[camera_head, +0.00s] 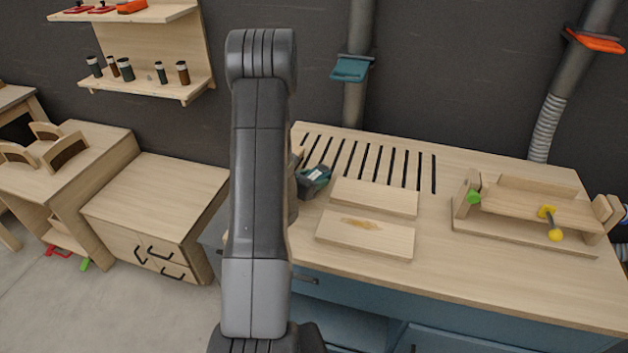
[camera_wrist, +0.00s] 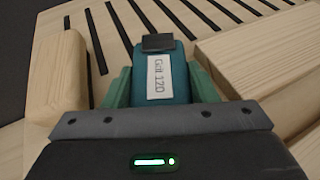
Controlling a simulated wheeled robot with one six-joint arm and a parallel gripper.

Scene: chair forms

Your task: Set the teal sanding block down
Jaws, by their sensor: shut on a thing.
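The teal sanding block (camera_wrist: 178,80) has a white label reading "Grit 120" and a dark patch at its far end. My gripper (camera_wrist: 160,88) is shut on it, with a green finger on each side. In the head view the block (camera_head: 314,182) shows just right of my arm, over the workbench top (camera_head: 460,165), near the slotted area and left of two boards. My arm hides most of my gripper there. I cannot tell whether the block touches the bench or hangs slightly above it.
Two flat boards (camera_head: 375,197) lie right of the block. A wooden piece (camera_wrist: 58,80) stands close on its left in the wrist view. A clamped wooden fixture (camera_head: 535,210) sits at the bench's right. Slots (camera_head: 385,165) run along the back. A drawer cabinet (camera_head: 150,200) stands left.

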